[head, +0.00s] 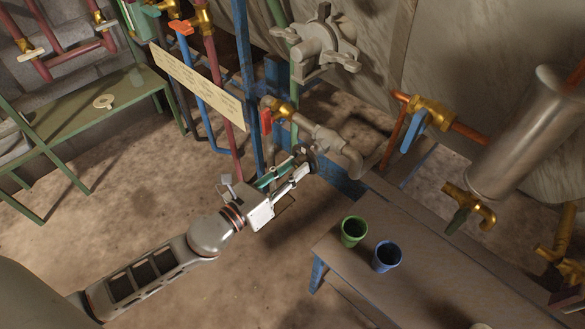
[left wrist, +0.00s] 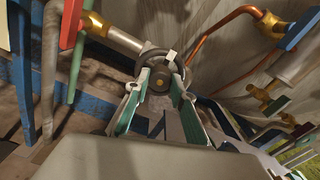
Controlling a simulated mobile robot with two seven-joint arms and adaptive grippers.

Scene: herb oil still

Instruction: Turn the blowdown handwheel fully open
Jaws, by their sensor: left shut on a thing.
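The blowdown handwheel (head: 314,160) is a small dark wheel, seen nearly edge-on at the end of a grey pipe fitting in the head view. In the left wrist view the handwheel (left wrist: 152,57) faces me as a dark ring with a brass centre and a pale mark near its upper right. My left gripper (head: 303,162) reaches it from the lower left and is shut on it. In the left wrist view its green-lined fingers (left wrist: 158,92) lie on either side of the wheel's hub. The fingers hide part of the rim. My right gripper is not in view.
A red lever (head: 266,120) and a grey pipe elbow (head: 345,158) are close to the wheel. A bench (head: 400,300) with a green cup (head: 354,231) and a blue cup (head: 387,256) stands at lower right. The floor left of my arm is clear.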

